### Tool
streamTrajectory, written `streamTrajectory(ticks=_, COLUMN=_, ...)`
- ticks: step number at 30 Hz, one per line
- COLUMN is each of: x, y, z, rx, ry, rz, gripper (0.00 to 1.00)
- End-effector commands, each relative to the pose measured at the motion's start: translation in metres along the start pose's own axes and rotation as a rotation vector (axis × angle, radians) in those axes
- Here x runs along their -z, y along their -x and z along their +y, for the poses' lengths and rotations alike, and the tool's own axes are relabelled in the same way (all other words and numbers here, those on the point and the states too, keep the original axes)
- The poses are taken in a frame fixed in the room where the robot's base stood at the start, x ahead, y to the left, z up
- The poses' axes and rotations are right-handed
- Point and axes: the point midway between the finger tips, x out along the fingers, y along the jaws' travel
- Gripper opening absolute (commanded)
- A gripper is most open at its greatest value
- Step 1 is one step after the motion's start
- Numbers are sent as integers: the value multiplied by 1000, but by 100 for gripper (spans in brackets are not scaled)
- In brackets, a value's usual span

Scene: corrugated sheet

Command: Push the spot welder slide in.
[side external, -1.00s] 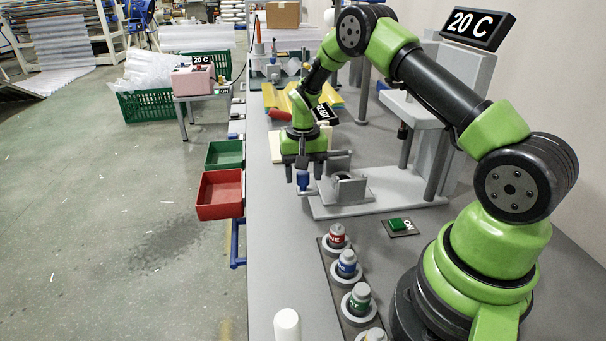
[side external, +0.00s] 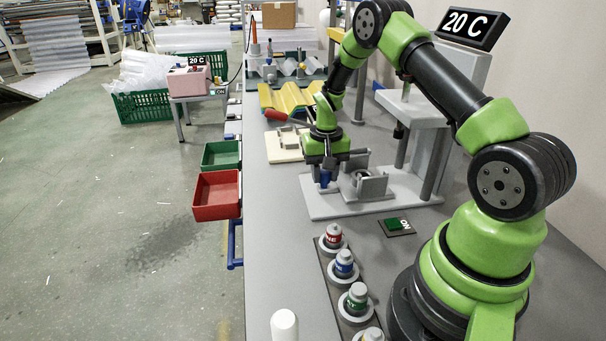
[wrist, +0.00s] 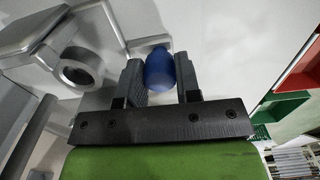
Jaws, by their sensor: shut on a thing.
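The spot welder (side external: 436,125) is a tall grey frame on a flat grey base (side external: 335,208). Its slide (side external: 372,187), a grey carriage with a round socket, sits on this base near the front post. The socket also shows at the left in the wrist view (wrist: 80,67). A blue knob (side external: 325,178) sticks out at the slide's left end. My gripper (side external: 324,181) points down and is shut on the blue knob, which shows between both fingers in the wrist view (wrist: 159,70). The knob's join to the slide is partly hidden.
A green ON button (side external: 397,224) lies in front of the base. Several capped bottles (side external: 345,264) stand in a rack nearer the camera. A red-handled clamp fixture (side external: 287,146) is behind my gripper. Red (side external: 217,194) and green (side external: 221,155) bins hang at the table's left edge.

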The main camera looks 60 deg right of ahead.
Motion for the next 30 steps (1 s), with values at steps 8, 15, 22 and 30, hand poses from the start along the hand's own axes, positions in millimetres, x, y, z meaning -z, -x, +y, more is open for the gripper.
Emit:
streamTrajectory(ticks=8, x=2, y=1, z=68, rx=0, ry=-3, rz=7, gripper=12)
streamTrajectory(ticks=15, x=1, y=1, z=78, rx=-1, ry=2, rz=8, gripper=16)
streamTrajectory(ticks=22, x=1, y=1, z=79, rx=-2, ry=1, rz=7, gripper=48)
streamTrajectory(ticks=30, x=1, y=1, z=77, rx=0, ry=1, rz=5, gripper=57)
